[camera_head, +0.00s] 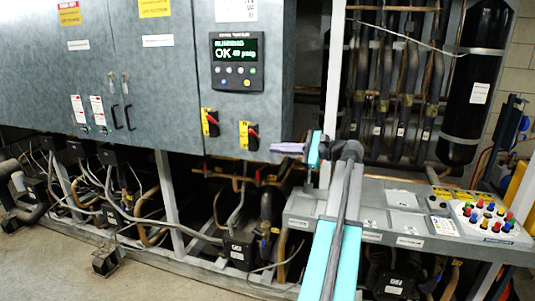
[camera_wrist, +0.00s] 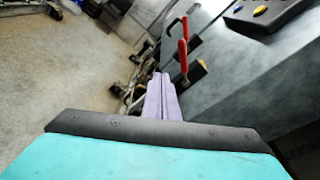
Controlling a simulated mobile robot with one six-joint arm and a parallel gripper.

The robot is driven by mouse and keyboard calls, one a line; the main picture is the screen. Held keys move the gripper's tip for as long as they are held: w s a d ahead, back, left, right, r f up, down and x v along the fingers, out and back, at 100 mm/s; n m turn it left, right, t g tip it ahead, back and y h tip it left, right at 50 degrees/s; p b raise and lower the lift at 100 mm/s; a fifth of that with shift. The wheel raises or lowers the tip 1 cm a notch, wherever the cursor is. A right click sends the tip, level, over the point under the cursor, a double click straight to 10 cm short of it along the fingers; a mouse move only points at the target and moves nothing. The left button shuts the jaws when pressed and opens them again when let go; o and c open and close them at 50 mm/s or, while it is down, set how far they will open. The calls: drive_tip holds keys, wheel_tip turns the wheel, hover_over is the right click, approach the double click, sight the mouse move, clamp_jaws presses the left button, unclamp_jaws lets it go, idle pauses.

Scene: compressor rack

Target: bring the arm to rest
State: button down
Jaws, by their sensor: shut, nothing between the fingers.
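My arm, teal and dark grey, reaches up from the bottom of the head view. My gripper (camera_head: 279,147) has pale purple fingers that point left, in front of the right edge of the grey cabinet. In the wrist view the gripper's fingers (camera_wrist: 162,90) lie together, shut and empty. The fingers are at about the height of the red-handled switches, just right of the right-hand switch (camera_head: 249,135). Two red handles (camera_wrist: 183,52) show beyond the fingertips in the wrist view. I cannot tell how far the fingers are from the cabinet face.
The grey cabinet (camera_head: 160,75) carries a display panel (camera_head: 237,62) reading OK. A sloped console (camera_head: 400,222) with coloured buttons (camera_head: 490,217) stands right of my arm. A black cylinder (camera_head: 472,95) and pipes are behind. Floor (camera_head: 45,260) is open at lower left.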

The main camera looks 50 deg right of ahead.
drive_tip(key=shift+s+d+r, duration=0.1)
drive_tip(key=shift+s+d, duration=0.15)
drive_tip(key=shift+s, duration=0.35)
